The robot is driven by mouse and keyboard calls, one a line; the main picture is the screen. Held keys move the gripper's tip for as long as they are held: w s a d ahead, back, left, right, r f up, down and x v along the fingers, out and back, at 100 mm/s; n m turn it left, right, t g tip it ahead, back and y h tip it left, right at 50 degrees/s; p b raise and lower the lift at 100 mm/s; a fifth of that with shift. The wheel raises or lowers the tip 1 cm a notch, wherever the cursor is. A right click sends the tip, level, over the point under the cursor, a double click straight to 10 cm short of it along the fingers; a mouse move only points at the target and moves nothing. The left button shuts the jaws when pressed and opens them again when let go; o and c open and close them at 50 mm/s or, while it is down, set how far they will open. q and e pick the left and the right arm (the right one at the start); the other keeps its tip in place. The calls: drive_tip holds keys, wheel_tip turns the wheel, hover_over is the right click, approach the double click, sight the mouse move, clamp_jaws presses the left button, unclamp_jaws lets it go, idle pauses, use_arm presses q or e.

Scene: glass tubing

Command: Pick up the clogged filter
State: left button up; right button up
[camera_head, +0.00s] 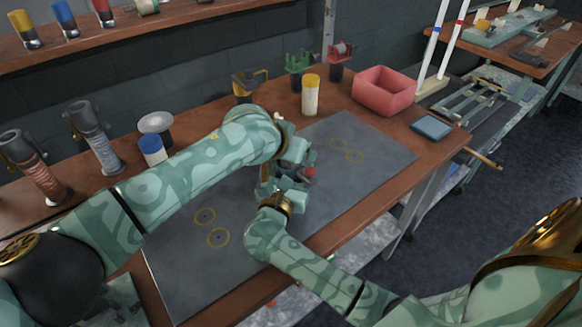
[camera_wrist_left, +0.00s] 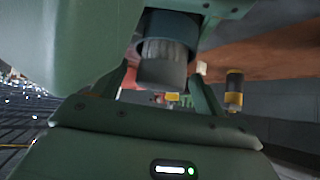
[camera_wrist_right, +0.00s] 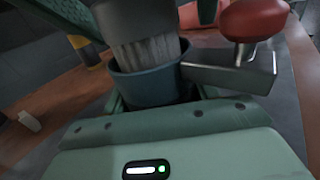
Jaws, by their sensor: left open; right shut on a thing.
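My two grippers meet above the grey mat, close together. A cylinder with a pale ribbed middle, seemingly the filter (camera_wrist_right: 146,53), has a dark blue-grey cup (camera_wrist_right: 143,88) at its near end in the right wrist view. My right gripper (camera_wrist_right: 155,103) is shut on this cup end; its fingertips are mostly hidden. A metal block (camera_wrist_right: 230,70) with a red knob (camera_wrist_right: 254,17) sits beside the cup. In the left wrist view, the ribbed cylinder (camera_wrist_left: 166,49) shows a grey end between the spread fingers of my open left gripper (camera_wrist_left: 165,90). Whether the fingers touch it is unclear.
The grey mat (camera_head: 370,185) has yellow ring marks and free room at both ends. A pink bin (camera_head: 384,92), a blue pad (camera_head: 431,128) and a yellow-capped cylinder (camera_head: 310,98) stand behind and right. A blue-banded cylinder (camera_head: 152,150) stands behind my left arm.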

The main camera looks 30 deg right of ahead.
use_arm(q)
drive_tip(key=c, duration=1.5)
drive_tip(key=shift+o, duration=0.2)
wheel_tip(320, 180, up, 18)
use_arm(e)
drive_tip(key=o, duration=1.1)
drive_tip(key=shift+o, duration=0.2)
drive_tip(key=v, duration=0.7)
drive_tip(key=shift+s+a, duration=0.15)
drive_tip(key=shift+a, duration=0.05)
drive_tip(key=shift+f, duration=0.1)
